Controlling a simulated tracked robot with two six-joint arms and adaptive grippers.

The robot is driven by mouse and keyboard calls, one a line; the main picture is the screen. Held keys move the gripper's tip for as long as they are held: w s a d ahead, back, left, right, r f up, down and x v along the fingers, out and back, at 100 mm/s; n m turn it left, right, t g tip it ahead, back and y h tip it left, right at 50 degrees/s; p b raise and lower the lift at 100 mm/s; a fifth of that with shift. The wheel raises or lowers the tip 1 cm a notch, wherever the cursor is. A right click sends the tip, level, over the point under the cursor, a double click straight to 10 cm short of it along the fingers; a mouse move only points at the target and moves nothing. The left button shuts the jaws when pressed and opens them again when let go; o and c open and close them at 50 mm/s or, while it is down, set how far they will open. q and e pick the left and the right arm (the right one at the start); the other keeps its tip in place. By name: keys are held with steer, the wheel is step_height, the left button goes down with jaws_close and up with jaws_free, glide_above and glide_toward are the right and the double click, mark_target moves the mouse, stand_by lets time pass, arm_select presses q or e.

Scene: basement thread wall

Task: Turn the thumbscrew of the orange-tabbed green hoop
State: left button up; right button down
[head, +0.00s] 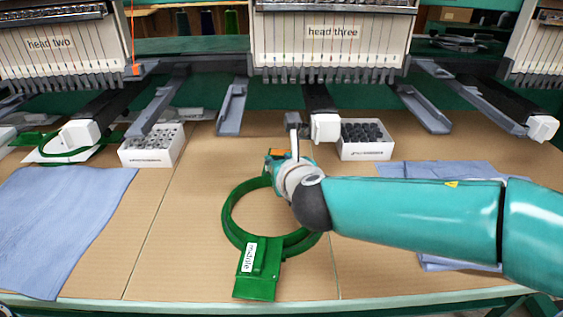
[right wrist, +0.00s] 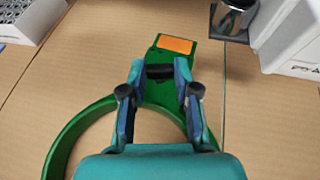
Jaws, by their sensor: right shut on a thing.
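The green hoop (head: 228,217) lies on the tan table under head three, and a green block with a white label (head: 247,257) sits on its near side. The hoop also curves through the right wrist view (right wrist: 75,134). My right gripper (right wrist: 160,72) is shut on a small dark piece at the bracket, which looks like the thumbscrew (right wrist: 159,72). The fingers hide part of it. My left gripper is not in view.
White boxes of small parts stand at left (head: 153,148) and right (head: 365,142). Blue cloths lie at left (head: 60,225) and right, the right one partly under my arm. Another green hoop (head: 40,152) lies at far left. Grey rails hang over the table's back.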

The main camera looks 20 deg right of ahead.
stand_by(0.7)
steer(key=c, duration=0.8)
jaws_free()
steer(key=shift+c, duration=0.2)
steer(key=v, duration=1.2)
steer(key=shift+d+f, duration=0.1)
